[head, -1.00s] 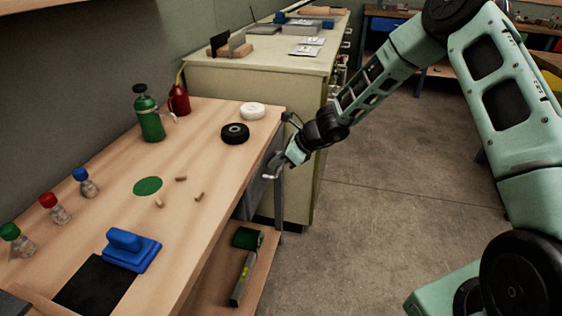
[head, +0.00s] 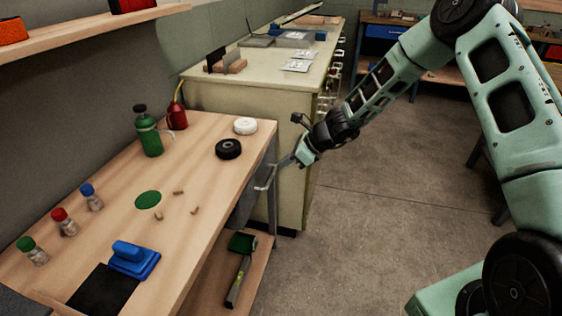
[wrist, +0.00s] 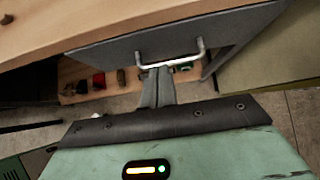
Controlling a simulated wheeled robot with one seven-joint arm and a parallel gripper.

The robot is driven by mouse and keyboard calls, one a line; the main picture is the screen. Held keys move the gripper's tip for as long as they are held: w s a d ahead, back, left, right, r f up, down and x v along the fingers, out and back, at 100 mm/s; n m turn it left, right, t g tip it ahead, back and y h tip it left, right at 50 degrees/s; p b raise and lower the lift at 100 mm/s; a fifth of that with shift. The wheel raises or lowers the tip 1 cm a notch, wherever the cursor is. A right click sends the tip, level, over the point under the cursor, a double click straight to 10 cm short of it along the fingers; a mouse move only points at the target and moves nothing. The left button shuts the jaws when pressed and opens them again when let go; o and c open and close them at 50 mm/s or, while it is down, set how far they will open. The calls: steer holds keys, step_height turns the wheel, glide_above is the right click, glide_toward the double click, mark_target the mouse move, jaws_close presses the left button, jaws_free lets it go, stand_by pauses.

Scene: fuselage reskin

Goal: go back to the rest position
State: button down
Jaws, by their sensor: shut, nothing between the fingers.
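My gripper (head: 282,164) is at the end of the green arm, beside the right end of the wooden workbench (head: 215,140). In the wrist view its two grey fingers (wrist: 157,82) are together, with nothing between them. They point at a metal bar handle (wrist: 170,60) on a dark grey drawer front (wrist: 185,38) under the bench top. The handle also shows in the head view (head: 266,178), just left of the fingertips. I cannot tell whether the fingers touch it.
On the bench are a green bottle (head: 148,132), a red can (head: 177,116), a black roll (head: 228,149), a white roll (head: 245,126), small jars and a blue block (head: 134,259). A lower shelf (head: 258,265) holds tools. A cream cabinet (head: 295,190) stands behind.

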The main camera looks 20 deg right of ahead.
steer(key=s+a+r+n+g+p, duration=0.2)
steer(key=s+a+r+n, duration=0.5)
steer(key=s+r+n, duration=0.15)
steer(key=s+a+r+n+g+p, duration=0.1)
steer(key=s+a+r+n+g, duration=0.2)
steer(key=s+a+r+n, duration=0.5)
steer(key=s+d+r+n+h+p, duration=0.1)
steer(key=s+d+r+n+h, duration=0.1)
steer(key=s+n, duration=0.3)
steer(key=s+d+r+n+h+p, duration=0.1)
steer(key=s+n, duration=0.4)
steer(key=s, duration=0.6)
steer(key=s+d+r+n+h+p, duration=0.1)
steer(key=s+d+r+n+h, duration=0.2)
steer(key=s, duration=0.4)
steer(key=d+r+n, duration=0.1)
steer(key=n, duration=0.1)
steer(key=shift+s+r+n+h, duration=0.35)
steer(key=shift+s+h, duration=0.05)
